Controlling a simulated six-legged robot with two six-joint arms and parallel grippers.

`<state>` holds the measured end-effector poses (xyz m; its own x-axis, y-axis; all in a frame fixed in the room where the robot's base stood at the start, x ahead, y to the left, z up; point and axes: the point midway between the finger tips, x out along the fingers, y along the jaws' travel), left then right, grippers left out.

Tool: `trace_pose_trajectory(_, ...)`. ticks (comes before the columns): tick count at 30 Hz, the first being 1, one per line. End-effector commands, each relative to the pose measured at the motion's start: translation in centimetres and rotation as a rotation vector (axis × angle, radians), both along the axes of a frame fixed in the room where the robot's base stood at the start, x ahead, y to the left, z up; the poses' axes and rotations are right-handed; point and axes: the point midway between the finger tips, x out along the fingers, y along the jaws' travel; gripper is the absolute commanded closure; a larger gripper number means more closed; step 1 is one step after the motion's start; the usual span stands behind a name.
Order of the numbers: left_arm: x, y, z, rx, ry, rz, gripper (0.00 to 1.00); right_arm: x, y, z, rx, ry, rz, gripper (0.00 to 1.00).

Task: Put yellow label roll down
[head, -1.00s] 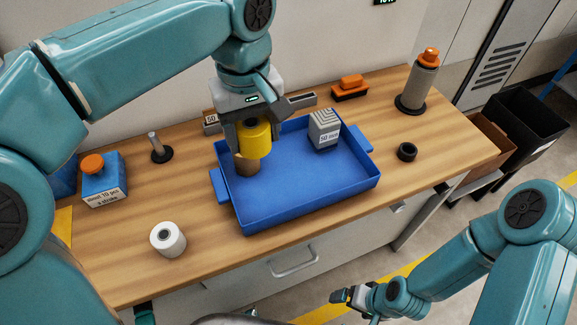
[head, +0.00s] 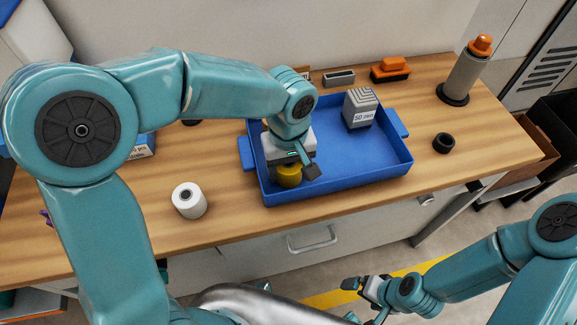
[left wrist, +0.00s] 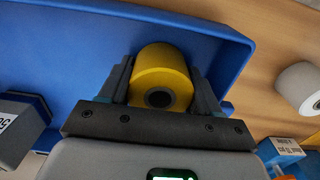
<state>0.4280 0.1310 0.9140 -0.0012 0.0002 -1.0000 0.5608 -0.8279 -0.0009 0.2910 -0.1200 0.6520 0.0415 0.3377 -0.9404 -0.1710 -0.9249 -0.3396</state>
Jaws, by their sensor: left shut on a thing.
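The yellow label roll (head: 289,177) is in my left gripper (head: 292,172), over the front left part of the blue tray (head: 340,180). In the left wrist view the roll (left wrist: 160,76) sits between the two fingers of the left gripper (left wrist: 160,82), its dark core facing the camera. The fingers are shut on it. I cannot tell whether the roll touches the tray floor. My right gripper (head: 355,285) is low in front of the bench, away from the tray, too small to read its jaws.
A grey block with a label (head: 361,108) stands in the tray's back right. A white roll (head: 189,200) is left of the tray, a black ring (head: 443,143) to its right. My left arm hides the back left.

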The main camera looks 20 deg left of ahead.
Motion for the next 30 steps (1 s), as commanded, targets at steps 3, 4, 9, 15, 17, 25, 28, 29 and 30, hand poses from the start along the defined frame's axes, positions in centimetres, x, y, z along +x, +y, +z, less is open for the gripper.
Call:
trace_pose_trajectory(3, 0.0, 0.0, -0.1, -0.001, -0.001, 0.001, 0.72, 0.0, 0.0, 0.0, 0.0, 0.0, 0.0, 0.05)
trace_pose_trajectory(4, 0.0, 0.0, -0.1, -0.001, -0.001, 0.001, 0.72, 0.0, 0.0, 0.0, 0.0, 0.0, 0.0, 0.05)
trace_pose_trajectory(9, 0.0, 0.0, -0.3, -0.001, -0.001, 0.0, 0.72, 0.0, 0.0, -0.2, 0.0, 0.0, 0.0, 0.05)
trace_pose_trajectory(15, 0.0, 0.0, -0.4, 0.0, 0.0, 0.0, 0.12, 0.0, 0.0, -0.3, 0.0, 0.0, 0.0, 0.05)
trace_pose_trajectory(17, 0.0, 0.0, -0.4, 0.0, 0.0, 0.0, 0.12, 0.0, 0.0, -0.3, 0.0, 0.0, 0.0, 0.05)
trace_pose_trajectory(25, 0.0, 0.0, 0.3, 0.0, -0.001, 0.0, 0.12, 0.0, 0.0, 0.3, 0.0, 0.0, 0.0, 0.05)
trace_pose_trajectory(28, 0.1, 0.0, 1.7, 0.0, -0.005, 0.001, 0.12, 0.0, 0.0, 0.2, 0.0, 0.0, 0.0, 0.05)
trace_pose_trajectory(29, 0.1, 0.0, 2.3, -0.001, -0.006, 0.001, 0.12, 0.0, 0.0, 0.3, 0.0, 0.0, 0.0, 0.05)
trace_pose_trajectory(30, 0.1, 0.0, 3.3, -0.003, -0.007, 0.001, 0.12, 0.0, 0.0, 0.4, 0.0, 0.0, 0.0, 0.05)
